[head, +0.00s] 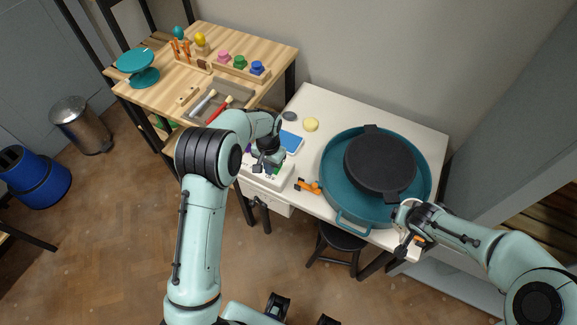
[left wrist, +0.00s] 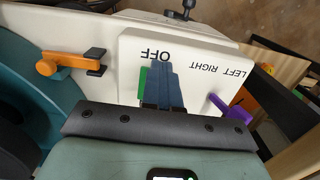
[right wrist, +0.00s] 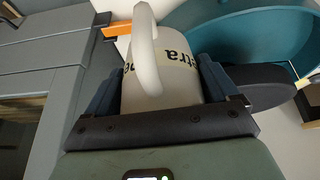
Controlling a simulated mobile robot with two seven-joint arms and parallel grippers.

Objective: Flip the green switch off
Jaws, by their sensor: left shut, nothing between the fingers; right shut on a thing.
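The green switch (left wrist: 144,84) is on a white switch box (left wrist: 128,50), beside the printed word OFF, which reads upside down in the left wrist view. My left gripper (left wrist: 163,88) is shut and empty, its fingers right against or just beside the green switch and hiding part of it; I cannot tell if they touch. In the head view the left gripper (head: 267,160) is over the box (head: 270,180). A purple switch (left wrist: 230,106) sits by the words LEFT RIGHT. My right gripper (right wrist: 160,85) is shut on a white mug (right wrist: 165,85) with dark lettering.
A large teal pan (head: 338,185) with a dark round pan (head: 380,163) in it fills the right of the white table (head: 425,130). A blue item (head: 291,142) and yellow ball (head: 311,124) lie behind.

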